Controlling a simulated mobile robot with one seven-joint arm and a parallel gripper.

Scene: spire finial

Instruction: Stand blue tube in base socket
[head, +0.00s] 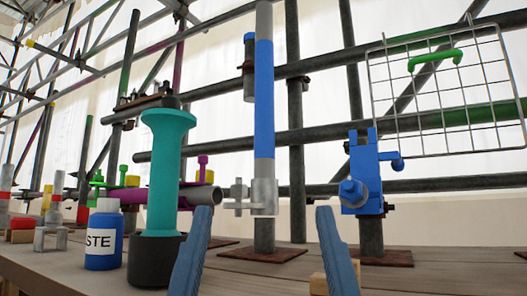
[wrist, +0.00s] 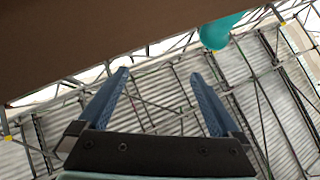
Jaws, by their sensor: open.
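A tall upright tube with a long blue section (head: 264,100) and grey ends stands at the centre of the head view. A pale grey clamp-like fitting (head: 262,192) sits at its lower end. Below it a darker grey post (head: 264,236) rises from a rusty base plate (head: 262,253); I cannot tell whether tube and post are joined. My gripper (head: 264,210) is open and empty, its blue fingers on either side of the tube's lower end in the picture. In the wrist view my gripper (wrist: 160,74) has nothing between its fingers; the tube is not seen there.
A teal flanged column (head: 168,170) on a black foot and a blue paste bottle (head: 104,238) stand left on the planks. A blue clamp (head: 362,175) is on a post at right, below a wire grid (head: 440,100). Scaffold bars cross behind.

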